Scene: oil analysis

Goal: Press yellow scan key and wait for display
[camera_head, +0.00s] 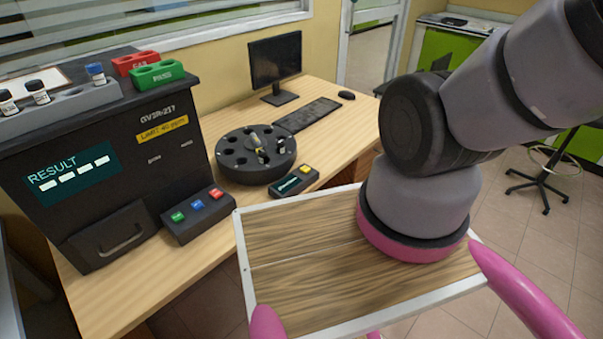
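A small black scanner (282,190) lies on the wooden desk, in front of the round black carousel. The yellow key (305,169) is at its right end. Its small dark display (289,186) is beside the key, and any text on it is too small to read. My gripper is outside the picture. Only my grey arm shows, on the right, bending up and out at the top right. Nothing is seen touching the yellow key.
The round carousel (232,165) holds a few vials. The black analyzer (150,180) shows RESULT with dashes; its box of green, blue and red keys (183,228) sits in front. A monitor (275,62), keyboard (307,115) and mouse (346,95) stand behind.

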